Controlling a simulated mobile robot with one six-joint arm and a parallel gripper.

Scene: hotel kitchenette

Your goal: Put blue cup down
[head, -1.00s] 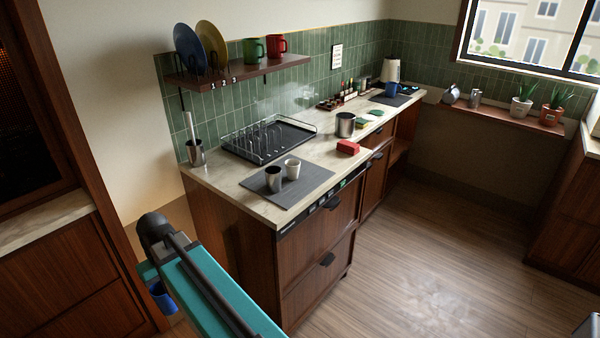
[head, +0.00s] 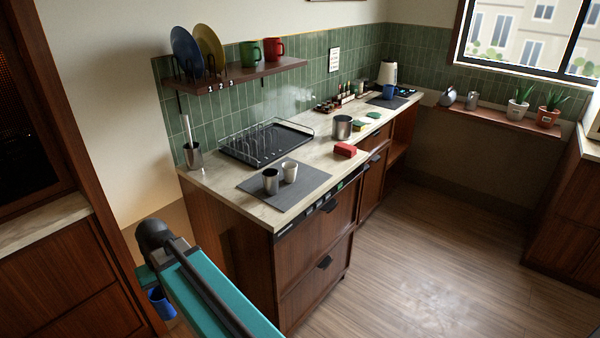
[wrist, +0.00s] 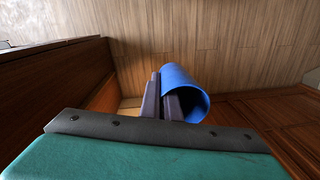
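The blue cup (wrist: 187,92) is in my gripper (wrist: 163,100). In the wrist view it lies tilted on its side, its open mouth facing the lower right. One dark finger is outside the cup and the other is at its mouth, so the grip appears to be on the cup's wall. In the head view the cup (head: 162,304) shows low at the left, beside my arm and partly hidden by it. It hangs in front of the wood cabinets, clear of the counter. Another blue cup (head: 389,91) stands at the counter's far end.
The counter (head: 215,186) holds a grey mat (head: 300,188) with a dark cup (head: 271,182) and a pale cup (head: 290,171). A wall shelf (head: 250,73) holds plates and mugs.

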